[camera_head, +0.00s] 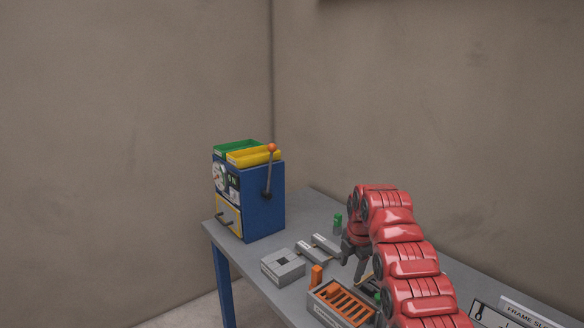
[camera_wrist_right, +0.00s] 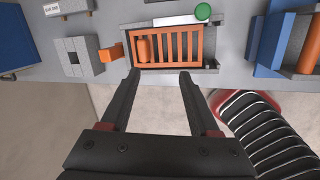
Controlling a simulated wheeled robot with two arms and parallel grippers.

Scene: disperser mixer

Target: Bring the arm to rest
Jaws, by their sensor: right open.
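My right arm, red and segmented, reaches in from the lower right in the head view. Its dark right gripper (camera_head: 354,262) hangs over the table, above and behind the box with the orange slotted grate (camera_head: 343,303). In the right wrist view the two black fingers of the right gripper (camera_wrist_right: 158,76) stand wide apart with nothing between them. Their tips lie just short of the front edge of the orange grate (camera_wrist_right: 200,46) in that picture. My left gripper is in neither view.
A blue machine (camera_head: 262,205) with an orange-knobbed lever and green and yellow trays stands at the table's far left. A grey block (camera_head: 283,269), an orange block (camera_head: 316,275), small grey pieces (camera_head: 326,243) and a green item (camera_head: 337,220) lie on the grey table (camera_head: 240,251).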

